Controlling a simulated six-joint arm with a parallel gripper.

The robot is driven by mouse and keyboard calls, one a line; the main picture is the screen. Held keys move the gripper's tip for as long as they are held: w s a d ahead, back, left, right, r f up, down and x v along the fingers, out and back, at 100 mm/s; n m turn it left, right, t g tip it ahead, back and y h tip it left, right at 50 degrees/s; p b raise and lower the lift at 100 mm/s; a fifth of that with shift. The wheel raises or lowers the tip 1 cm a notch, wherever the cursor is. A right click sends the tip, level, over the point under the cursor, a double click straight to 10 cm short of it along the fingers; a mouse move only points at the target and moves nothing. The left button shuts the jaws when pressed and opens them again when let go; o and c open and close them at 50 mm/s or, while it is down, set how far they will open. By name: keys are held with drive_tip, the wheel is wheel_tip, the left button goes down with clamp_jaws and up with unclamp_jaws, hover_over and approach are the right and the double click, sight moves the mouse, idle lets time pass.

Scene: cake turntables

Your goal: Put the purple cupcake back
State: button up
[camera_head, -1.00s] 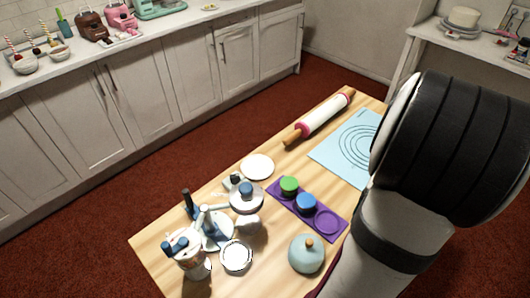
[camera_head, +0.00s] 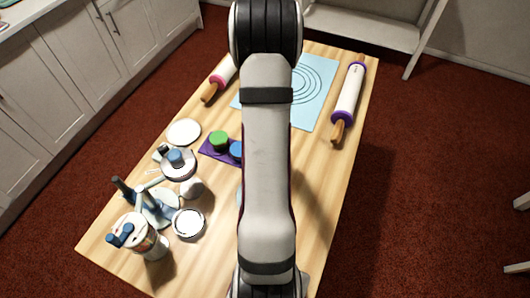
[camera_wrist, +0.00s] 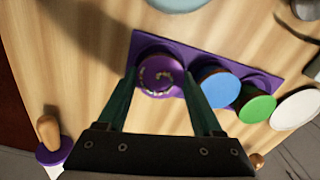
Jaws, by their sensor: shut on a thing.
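The purple cupcake (camera_wrist: 160,77), with small sprinkles on top, is in the wrist view at the end of the purple tray (camera_wrist: 197,56). My gripper (camera_wrist: 160,80) is shut on it, one green finger on each side. I cannot tell whether the cupcake rests in its round recess or hangs just above it. A blue cupcake (camera_wrist: 219,88) and a green cupcake (camera_wrist: 256,105) sit in the tray's other places. In the head view, the green cupcake (camera_head: 219,140) and part of the blue one (camera_head: 236,149) show; my arm hides the purple cupcake and my gripper.
A white plate (camera_head: 183,132), a small turntable (camera_head: 179,166), a white cup (camera_head: 188,224) and a jar (camera_head: 138,238) crowd the table's left side. A blue mat (camera_head: 308,95) and a purple-ringed rolling pin (camera_head: 349,95) lie toward the far end. The table's right front is clear.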

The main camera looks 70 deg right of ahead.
drive_tip(key=o, duration=1.2)
drive_tip(key=shift+f, duration=0.15)
drive_tip(key=shift+o, duration=0.2)
wheel_tip(320, 180, up, 11)
drive_tip(key=w+a+r+n, duration=0.3)
drive_tip(key=w+a+r, duration=0.25)
drive_tip(key=a, duration=0.45)
drive_tip(key=a+r+n+y, duration=0.1)
drive_tip(key=a+r+n, duration=0.25)
drive_tip(key=a, duration=1.45)
drive_tip(key=s+a+n, duration=0.3)
drive_tip(key=s+a, duration=0.4)
drive_tip(key=a, duration=0.1)
drive_tip(key=shift+a+f+n+y, duration=0.3)
drive_tip(key=shift+a+n+y, duration=0.05)
drive_tip(key=shift+y, duration=0.05)
